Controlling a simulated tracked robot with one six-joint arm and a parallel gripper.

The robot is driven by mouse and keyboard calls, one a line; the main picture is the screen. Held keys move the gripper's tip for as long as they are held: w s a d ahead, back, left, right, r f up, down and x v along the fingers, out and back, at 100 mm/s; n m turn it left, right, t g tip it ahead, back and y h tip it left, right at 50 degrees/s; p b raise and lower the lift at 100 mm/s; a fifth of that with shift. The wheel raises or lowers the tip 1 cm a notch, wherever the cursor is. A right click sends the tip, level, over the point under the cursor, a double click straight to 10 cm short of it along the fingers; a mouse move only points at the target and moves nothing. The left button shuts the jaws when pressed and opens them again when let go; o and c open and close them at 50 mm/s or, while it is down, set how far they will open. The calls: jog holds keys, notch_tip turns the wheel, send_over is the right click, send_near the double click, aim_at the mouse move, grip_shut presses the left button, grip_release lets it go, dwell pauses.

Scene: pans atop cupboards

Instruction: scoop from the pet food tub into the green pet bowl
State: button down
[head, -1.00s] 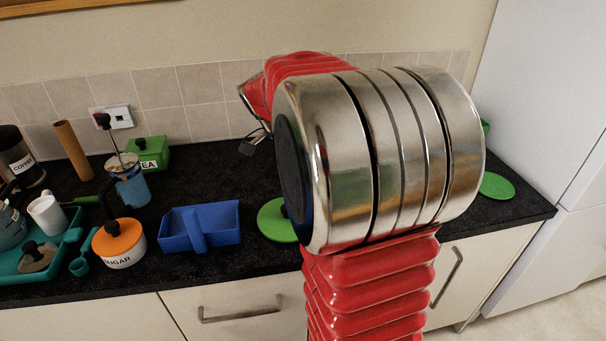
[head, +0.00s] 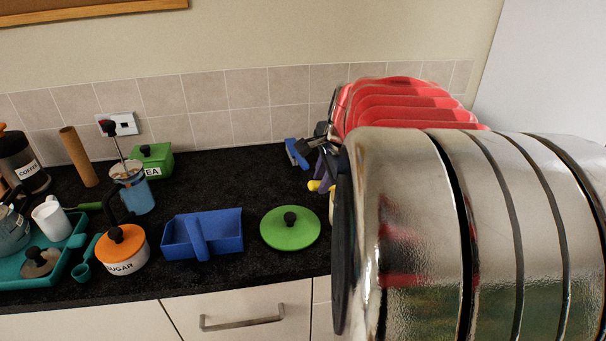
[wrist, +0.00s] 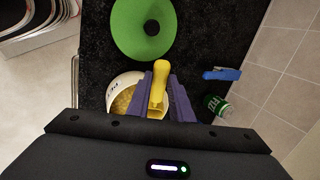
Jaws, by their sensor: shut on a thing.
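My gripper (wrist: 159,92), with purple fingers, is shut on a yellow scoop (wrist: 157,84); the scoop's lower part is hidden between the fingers. The scoop also shows in the head view (head: 319,186), left of my arm. The white pet food tub (wrist: 118,92), with dark lettering and tan contents, stands open just beside and partly behind the fingers in the wrist view. I cannot tell whether the scoop is inside it. A green labelled container (wrist: 216,106) lies right of the gripper in the wrist view; it may be the green pet bowl. My arm hides that area in the head view.
A green lid (head: 290,228) lies on the dark worktop beside the tub. A blue divided caddy (head: 202,234), orange-lidded sugar pot (head: 121,248) and green tea box (head: 152,161) stand further left. A small blue object (head: 296,152) is near the wall. The worktop between caddy and wall is clear.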

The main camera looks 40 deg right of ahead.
jog(key=s+d+r+m+t+y, duration=0.1)
jog(key=s+d+r+t+y, duration=0.1)
jog(key=s+t, duration=0.5)
jog(key=shift+d+r+m+t+y, duration=0.25)
jog(key=shift+d+m+t+y, duration=0.15)
jog(key=shift+d+t+y, duration=0.4)
dwell(0.4)
